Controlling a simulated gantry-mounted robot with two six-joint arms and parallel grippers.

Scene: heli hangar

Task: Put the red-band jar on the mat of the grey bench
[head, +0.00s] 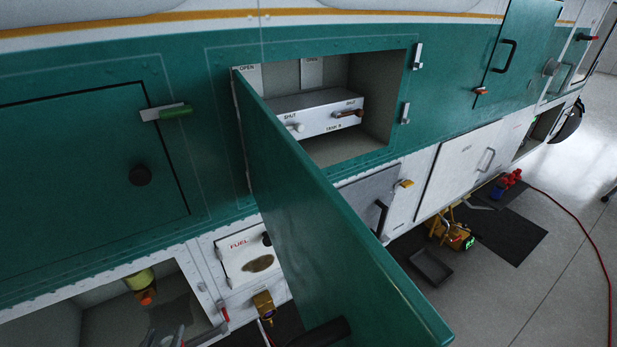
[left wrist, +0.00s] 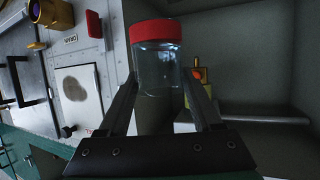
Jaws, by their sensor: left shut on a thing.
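The red-band jar (left wrist: 158,68) is clear, with a wide red band at one end, and looks empty in the left wrist view. My left gripper (left wrist: 158,88) is shut on it, one finger on each side of the glass. In the head view, the tips of my left gripper (head: 166,338) show at the bottom edge, by an open lower bay (head: 95,312). I cannot make out the jar there. I see no grey bench or bench mat. My right gripper is not in view.
A yellow-green cylinder with an orange end (head: 140,283) is in the lower bay. A large green door (head: 320,215) stands open, jutting out towards the camera. Right of it, a yellow tool (head: 452,233) and a dark tray (head: 431,266) are on the floor.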

